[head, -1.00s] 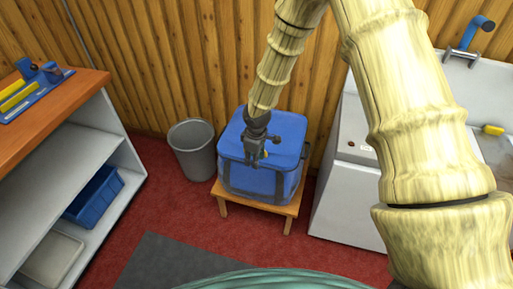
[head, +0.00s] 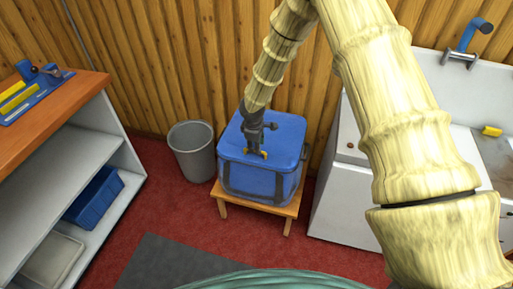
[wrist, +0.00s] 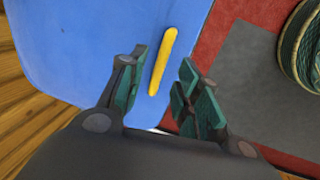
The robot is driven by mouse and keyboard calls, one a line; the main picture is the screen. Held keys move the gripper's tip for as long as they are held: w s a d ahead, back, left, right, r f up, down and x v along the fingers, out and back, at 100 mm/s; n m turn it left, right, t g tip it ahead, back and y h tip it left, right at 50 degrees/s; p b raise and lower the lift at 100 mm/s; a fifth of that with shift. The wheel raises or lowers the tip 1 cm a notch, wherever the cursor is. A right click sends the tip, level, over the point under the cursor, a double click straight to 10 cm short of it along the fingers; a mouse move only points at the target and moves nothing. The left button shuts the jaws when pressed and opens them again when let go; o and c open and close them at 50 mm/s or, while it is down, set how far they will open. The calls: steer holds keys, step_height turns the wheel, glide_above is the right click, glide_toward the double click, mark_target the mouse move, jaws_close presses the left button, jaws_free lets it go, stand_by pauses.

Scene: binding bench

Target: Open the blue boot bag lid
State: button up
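The blue boot bag (head: 262,182) sits on a small wooden stool, and its lid (head: 285,133) is shut. A yellow pull tab (head: 264,155) is at the lid's front edge. My gripper (head: 254,148) is over the front of the lid, at the tab. In the wrist view my gripper (wrist: 165,68) is open, and the yellow tab (wrist: 163,60) lies between its fingers with a gap on both sides. The blue lid (wrist: 85,50) fills the left of that view. I cannot tell how far the tab is beyond the fingertips.
The wooden stool (head: 259,202) stands on red carpet. A grey bin (head: 193,150) is left of it, and a white sink unit (head: 345,205) is close on the right. A shelf bench (head: 92,150) is at the left.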

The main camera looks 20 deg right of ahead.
steer(key=shift+w+d+f, duration=0.1)
steer(key=shift+f, duration=0.6)
steer(key=shift+w+d+f, duration=0.1)
steer(key=shift+f, duration=0.6)
jaws_close()
